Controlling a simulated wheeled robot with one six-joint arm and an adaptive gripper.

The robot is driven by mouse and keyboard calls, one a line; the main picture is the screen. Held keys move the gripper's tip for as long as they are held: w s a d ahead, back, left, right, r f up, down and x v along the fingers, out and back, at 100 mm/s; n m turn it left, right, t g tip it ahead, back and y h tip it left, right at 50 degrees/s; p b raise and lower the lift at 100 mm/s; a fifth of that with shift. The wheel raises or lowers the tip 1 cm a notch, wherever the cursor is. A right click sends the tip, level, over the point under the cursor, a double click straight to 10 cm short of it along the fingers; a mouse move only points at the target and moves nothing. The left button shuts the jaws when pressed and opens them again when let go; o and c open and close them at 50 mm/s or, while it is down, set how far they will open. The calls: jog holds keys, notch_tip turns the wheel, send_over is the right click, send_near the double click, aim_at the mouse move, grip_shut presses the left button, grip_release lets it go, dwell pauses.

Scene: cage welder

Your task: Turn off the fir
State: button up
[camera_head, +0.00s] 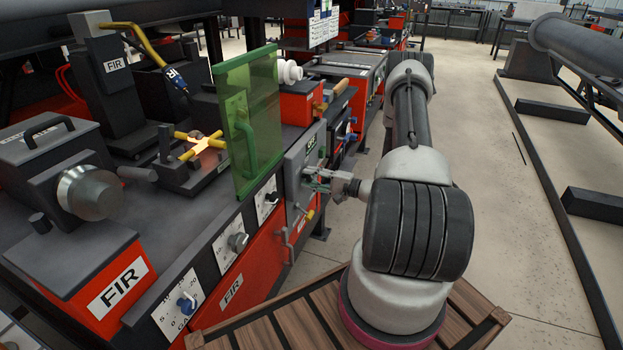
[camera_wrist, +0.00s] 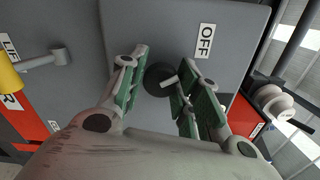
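The fir machine (camera_head: 232,291) carries several white FIR labels and stands left of my arm. My gripper (camera_head: 325,184) is at a grey control panel (camera_head: 294,163) on the machine's right front. In the wrist view, my gripper (camera_wrist: 163,68) is open, with its green-padded fingers on either side of a dark round switch (camera_wrist: 156,80). A short pale lever (camera_wrist: 170,81) sticks out of the switch toward the right finger; I cannot tell whether they touch. A white OFF label (camera_wrist: 205,41) is on the panel above and right of the switch.
A green transparent shield (camera_head: 245,120) stands beside the panel. A white dial plate with a knob (camera_head: 238,242) is on the machine's front. The floor right of my arm is mostly clear.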

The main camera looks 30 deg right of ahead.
jog(key=shift+o, duration=1.4)
jog(key=v, duration=1.2)
